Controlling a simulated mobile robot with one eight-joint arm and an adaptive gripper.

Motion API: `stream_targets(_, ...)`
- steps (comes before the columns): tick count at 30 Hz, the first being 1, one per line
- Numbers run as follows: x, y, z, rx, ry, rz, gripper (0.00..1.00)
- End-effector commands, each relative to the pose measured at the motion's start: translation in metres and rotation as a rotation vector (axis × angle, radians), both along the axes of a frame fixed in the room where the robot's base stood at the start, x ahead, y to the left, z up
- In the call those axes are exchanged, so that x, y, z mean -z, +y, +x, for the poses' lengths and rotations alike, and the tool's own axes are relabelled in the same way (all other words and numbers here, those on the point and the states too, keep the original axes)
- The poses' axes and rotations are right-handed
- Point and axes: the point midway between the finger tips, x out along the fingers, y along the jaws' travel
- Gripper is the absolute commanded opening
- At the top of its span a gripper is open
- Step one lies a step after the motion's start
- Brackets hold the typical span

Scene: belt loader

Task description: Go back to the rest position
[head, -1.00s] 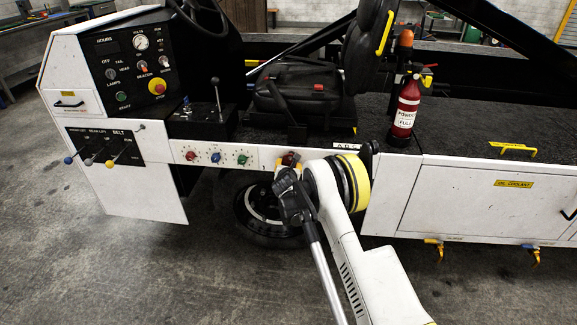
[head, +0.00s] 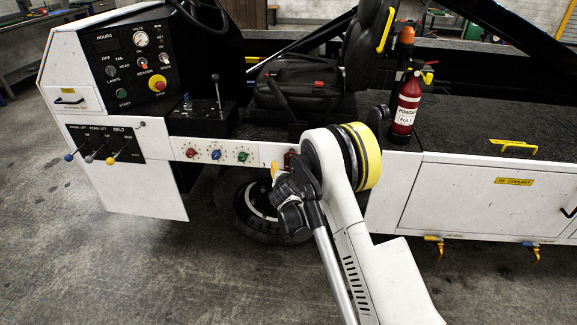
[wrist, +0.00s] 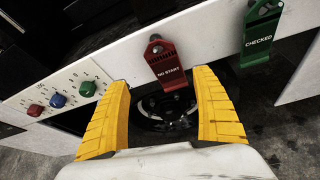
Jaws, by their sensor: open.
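My gripper (wrist: 162,115) is open and empty in the wrist view, its two yellow fingers spread apart. A red "NO START" tag (wrist: 166,62) hangs on the white panel, ahead of the gap between the fingers and apart from them as far as I can see. In the head view my gripper (head: 274,172) is small and mostly hidden by my wrist, in front of the white side panel right of the knobs. My arm reaches up from the bottom of the picture toward the loader.
A green "CHECKED" tag (wrist: 262,32) hangs right of the red one. Red, blue and green knobs (head: 216,154) line the white panel. A fire extinguisher (head: 405,108) stands on the deck. Levers (head: 112,158) stick out at the left. The floor (head: 120,265) at the front left is clear.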

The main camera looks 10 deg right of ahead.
Motion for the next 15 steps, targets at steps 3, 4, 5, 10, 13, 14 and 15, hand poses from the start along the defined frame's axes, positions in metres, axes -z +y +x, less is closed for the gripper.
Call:
stream_targets(3,-0.006,0.004,-0.013,-0.002,0.0,-0.002,0.77)
stream_targets(4,-0.007,0.004,-0.015,-0.002,0.0,-0.002,0.77)
stream_targets(5,-0.007,0.004,-0.017,-0.001,0.0,-0.001,0.77)
stream_targets(10,-0.014,0.004,-0.021,0.009,-0.001,0.02,0.77)
stream_targets(13,-0.035,-0.001,-0.026,0.052,-0.001,0.109,0.77)
stream_targets(14,-0.045,-0.003,-0.029,0.073,-0.001,0.15,0.77)
stream_targets(15,-0.06,-0.006,-0.035,0.106,-0.003,0.218,0.77)
